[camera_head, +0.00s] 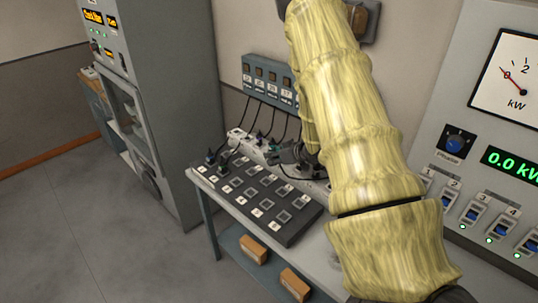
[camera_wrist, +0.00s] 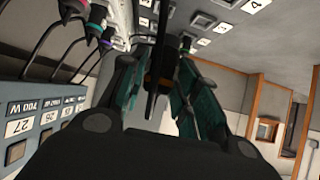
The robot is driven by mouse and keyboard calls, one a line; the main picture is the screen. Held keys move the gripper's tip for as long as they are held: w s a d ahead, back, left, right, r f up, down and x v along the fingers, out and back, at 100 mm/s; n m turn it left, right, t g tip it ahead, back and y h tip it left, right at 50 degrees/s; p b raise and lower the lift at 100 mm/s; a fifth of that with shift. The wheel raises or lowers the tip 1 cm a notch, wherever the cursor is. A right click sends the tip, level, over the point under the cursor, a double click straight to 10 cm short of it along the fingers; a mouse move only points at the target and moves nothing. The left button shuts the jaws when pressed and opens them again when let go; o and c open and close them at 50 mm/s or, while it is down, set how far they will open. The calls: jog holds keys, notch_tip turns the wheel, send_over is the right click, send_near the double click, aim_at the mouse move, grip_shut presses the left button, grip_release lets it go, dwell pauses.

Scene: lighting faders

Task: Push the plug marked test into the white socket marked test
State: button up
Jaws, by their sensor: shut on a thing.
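In the wrist view my gripper (camera_wrist: 165,85) has its two teal-padded fingers around a dark plug (camera_wrist: 160,72) with an orange band and a black cable; it is shut on it. No test mark can be read on the plug. In the head view my gripper (camera_head: 290,153) is low over the table, just beyond the black socket panel (camera_head: 248,188) and close to the white strip (camera_head: 252,146). My arm hides part of this area. I cannot tell which socket is marked test, or whether the held plug touches one.
A grey wall box (camera_head: 270,80) with several dark cables hangs behind the strip. Other plugs with coloured bands, such as a teal one (camera_wrist: 104,43), stand near the gripper. A grey cabinet (camera_head: 165,90) is at left and a meter panel (camera_head: 480,150) at right.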

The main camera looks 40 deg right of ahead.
jog(key=s+d+p, duration=0.2)
jog(key=s+d, duration=1.3)
jog(key=s, duration=0.4)
jog(key=shift+s, duration=0.2)
dwell(1.3)
